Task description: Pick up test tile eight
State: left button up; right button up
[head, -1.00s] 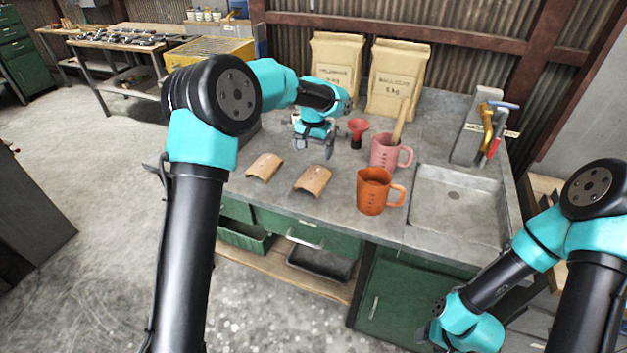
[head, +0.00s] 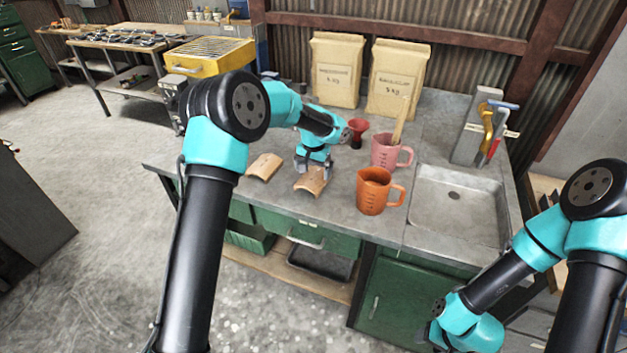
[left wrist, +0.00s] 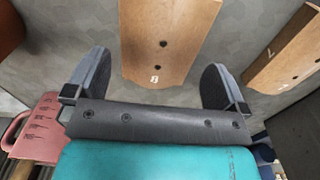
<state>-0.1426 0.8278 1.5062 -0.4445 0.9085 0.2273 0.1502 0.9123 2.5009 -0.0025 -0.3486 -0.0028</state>
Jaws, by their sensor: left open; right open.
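Test tile eight (head: 311,183) is a curved, light-brown tile on the grey worktop. In the left wrist view, tile eight (left wrist: 165,40) shows the number 8 and two dark holes. My left gripper (head: 314,172) is open just above its far end. In the left wrist view, my left gripper's fingers (left wrist: 157,84) stand apart, one on each side of that end; whether they touch it I cannot tell. Another curved tile (head: 264,167), marked 7 in the left wrist view (left wrist: 292,55), lies to the left. My right gripper (head: 428,335) is low at the right, away from the tiles.
An orange jug (head: 372,192) stands right of tile eight, with a pink jug (head: 384,152) behind it. A red funnel-like item (head: 357,132) and two paper bags (head: 337,70) are further back. A sink (head: 455,205) is at right.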

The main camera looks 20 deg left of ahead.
aim_at(314, 176)
pick_arm(q)
notch_tip(314, 176, down, 4)
jog(key=shift+f, duration=0.1)
jog(key=shift+c, duration=0.2)
dwell(0.3)
jog(key=shift+w, duration=0.1)
jog(key=c, duration=0.7)
jog(key=shift+o, duration=0.2)
jog(key=shift+r, duration=0.2)
jog(key=shift+r, duration=0.5)
notch_tip(314, 176, up, 3)
jog(key=shift+f, duration=0.2)
jog(key=s+d, duration=0.2)
jog(key=s, duration=0.5)
jog(key=s+d+r, duration=0.1)
jog(key=s+d, duration=0.1)
jog(key=s, duration=0.6)
jog(key=shift+s+d, duration=0.25)
jog(key=shift+r, duration=0.15)
